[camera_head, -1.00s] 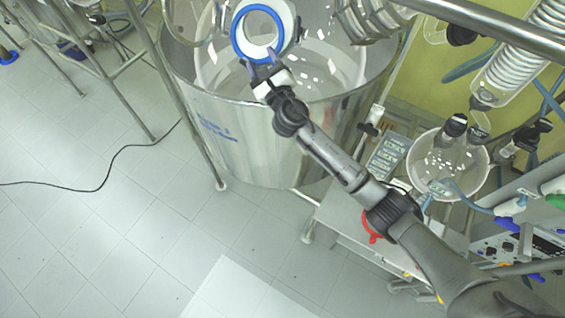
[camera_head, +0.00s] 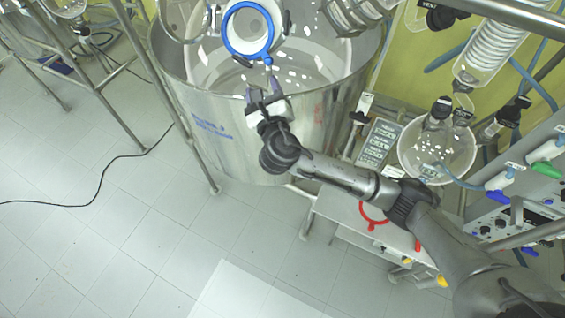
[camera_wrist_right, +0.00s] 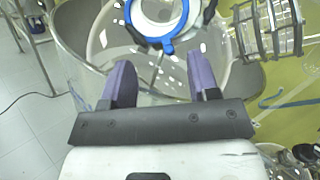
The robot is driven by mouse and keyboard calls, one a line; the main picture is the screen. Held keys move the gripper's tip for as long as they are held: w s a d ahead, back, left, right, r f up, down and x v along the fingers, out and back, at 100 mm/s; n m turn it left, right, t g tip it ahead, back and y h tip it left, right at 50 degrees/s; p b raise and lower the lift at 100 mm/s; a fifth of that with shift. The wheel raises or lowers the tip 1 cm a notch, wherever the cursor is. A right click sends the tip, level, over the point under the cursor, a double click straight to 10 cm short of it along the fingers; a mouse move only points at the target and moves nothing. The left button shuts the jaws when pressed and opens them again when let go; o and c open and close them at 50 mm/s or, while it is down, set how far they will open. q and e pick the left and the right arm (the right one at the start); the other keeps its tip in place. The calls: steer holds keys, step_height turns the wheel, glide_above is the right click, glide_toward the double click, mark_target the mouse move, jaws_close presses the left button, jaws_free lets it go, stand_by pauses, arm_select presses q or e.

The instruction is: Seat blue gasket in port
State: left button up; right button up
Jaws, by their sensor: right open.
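The blue gasket (camera_head: 250,28) is a ring at the white port (camera_head: 253,14) on top of the large glass reactor; it also shows in the right wrist view (camera_wrist_right: 156,45). It looks to sit around the port opening, though I cannot tell how deeply. A small blue tab hangs at its lower edge. My right gripper (camera_head: 262,92) is below the gasket, apart from it. Its purple fingers (camera_wrist_right: 162,82) are open with nothing between them. My left gripper is not in view.
A steel vessel (camera_head: 262,140) surrounds the glass reactor. A round glass flask (camera_head: 437,155) and a coiled condenser (camera_head: 497,42) stand at the right, near a control panel (camera_head: 520,220). A red ring (camera_head: 373,215) is by the bench.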

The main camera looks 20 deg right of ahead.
steer(key=s+f+n+y+b, duration=0.1)
steer(key=s+f+y+b, duration=0.1)
steer(key=s+f+b, duration=0.9)
steer(key=shift+s+a+f+y+b, duration=0.2)
steer(key=shift+a+f+y+b, duration=0.1)
steer(key=shift+f+b, duration=1.05)
steer(key=shift+f, duration=0.2)
